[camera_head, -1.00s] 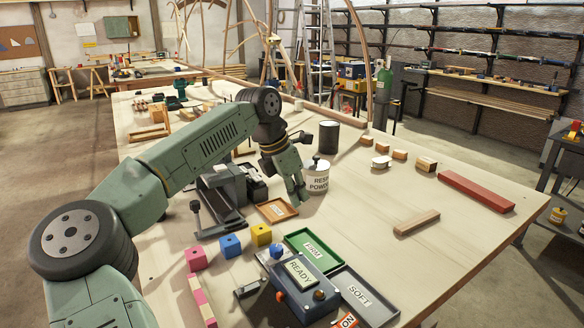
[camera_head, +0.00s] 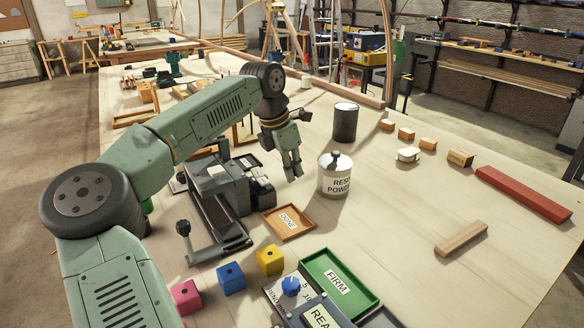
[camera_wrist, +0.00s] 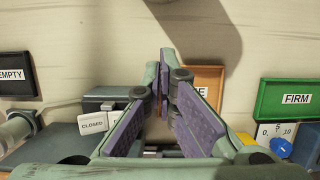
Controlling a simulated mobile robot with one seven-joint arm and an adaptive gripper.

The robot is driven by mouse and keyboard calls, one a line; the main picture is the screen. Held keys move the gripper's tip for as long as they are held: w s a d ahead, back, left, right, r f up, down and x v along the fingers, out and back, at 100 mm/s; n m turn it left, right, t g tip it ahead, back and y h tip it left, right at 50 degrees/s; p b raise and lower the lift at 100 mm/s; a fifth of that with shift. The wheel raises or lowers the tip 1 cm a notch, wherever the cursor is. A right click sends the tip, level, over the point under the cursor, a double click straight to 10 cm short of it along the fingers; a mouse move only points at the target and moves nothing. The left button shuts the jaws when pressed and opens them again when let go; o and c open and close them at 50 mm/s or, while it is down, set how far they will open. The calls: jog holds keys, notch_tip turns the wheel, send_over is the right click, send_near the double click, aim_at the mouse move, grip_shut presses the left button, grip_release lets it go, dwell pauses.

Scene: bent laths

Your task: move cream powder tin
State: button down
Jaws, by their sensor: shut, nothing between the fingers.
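The cream powder tin (camera_head: 335,181) stands upright on the long pale workbench (camera_head: 395,215) in the head view. Its label reads RESIN POWDER in part, and a dark knob shows on its lid. The fingers are shut and empty. In the wrist view my gripper (camera_wrist: 162,62) has its fingertips together over the bench, near the DONE tray (camera_wrist: 207,76). The tin is not visible there.
A dark can (camera_head: 345,122) stands behind the tin. A grey clamp device (camera_head: 218,195) lies left of my gripper. The DONE tray (camera_head: 288,222) and the green FIRM tray (camera_head: 338,284) lie in front. Wooden blocks and a red bar (camera_head: 522,193) are at right; bench between is clear.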

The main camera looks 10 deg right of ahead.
aim_at(334, 172)
jog(key=b+x, duration=0.3)
jog(key=x, duration=0.3)
jog(key=shift+f+b, duration=0.3)
jog(key=shift+f, duration=0.15)
jog(key=d, duration=0.1)
jog(key=w+d, duration=0.1)
jog(key=d+p, duration=0.1)
jog(key=shift+w+r, duration=0.15)
jog(key=shift+r, duration=0.2)
jog(key=shift+w+d, duration=0.2)
jog(key=shift+d, duration=0.15)
